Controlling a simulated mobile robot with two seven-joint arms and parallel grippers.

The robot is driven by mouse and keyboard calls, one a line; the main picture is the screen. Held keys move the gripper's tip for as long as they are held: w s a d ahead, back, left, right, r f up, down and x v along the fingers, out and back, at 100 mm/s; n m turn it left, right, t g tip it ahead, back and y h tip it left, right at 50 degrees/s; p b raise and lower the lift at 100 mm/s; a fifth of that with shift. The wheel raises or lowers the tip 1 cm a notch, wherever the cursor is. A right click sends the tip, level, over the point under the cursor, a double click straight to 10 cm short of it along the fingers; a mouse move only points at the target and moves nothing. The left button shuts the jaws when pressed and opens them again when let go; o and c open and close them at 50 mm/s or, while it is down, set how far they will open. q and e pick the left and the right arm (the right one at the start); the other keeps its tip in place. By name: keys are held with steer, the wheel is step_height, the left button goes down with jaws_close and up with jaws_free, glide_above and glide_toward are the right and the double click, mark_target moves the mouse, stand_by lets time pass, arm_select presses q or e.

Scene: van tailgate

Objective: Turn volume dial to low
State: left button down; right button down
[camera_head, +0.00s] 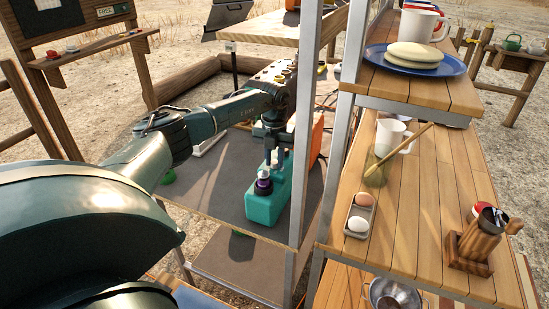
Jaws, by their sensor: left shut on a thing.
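A teal box-shaped unit (265,208) stands on the grey shelf behind the metal post. A dark round dial (263,186) with a purple band sits on its upper front part. My left arm reaches in from the left, and my left gripper (270,165) points down over the unit. Its fingers are shut on the top of the dial; the exact contact is small and partly hidden. No dial markings can be read. My right gripper is not in view.
A metal post (305,110) rises just right of the teal unit. An orange panel (317,140) stands behind it. The wooden counter (425,210) at right holds an egg tray (360,214), a mug (393,134) and a utensil block (470,248). The grey shelf (215,190) is mostly bare left of the unit.

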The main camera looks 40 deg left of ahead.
mark_target(275, 161)
arm_select(q)
steer(key=shift+m, duration=0.3)
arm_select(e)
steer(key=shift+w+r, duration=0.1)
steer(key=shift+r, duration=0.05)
arm_select(q)
steer(key=c, duration=1.5)
jaws_free()
steer(key=shift+o, duration=1.3)
steer(key=shift+r, duration=0.1)
step_height(275, 161, up, 6)
steer(key=shift+b, duration=0.3)
steer(key=shift+r, duration=0.7)
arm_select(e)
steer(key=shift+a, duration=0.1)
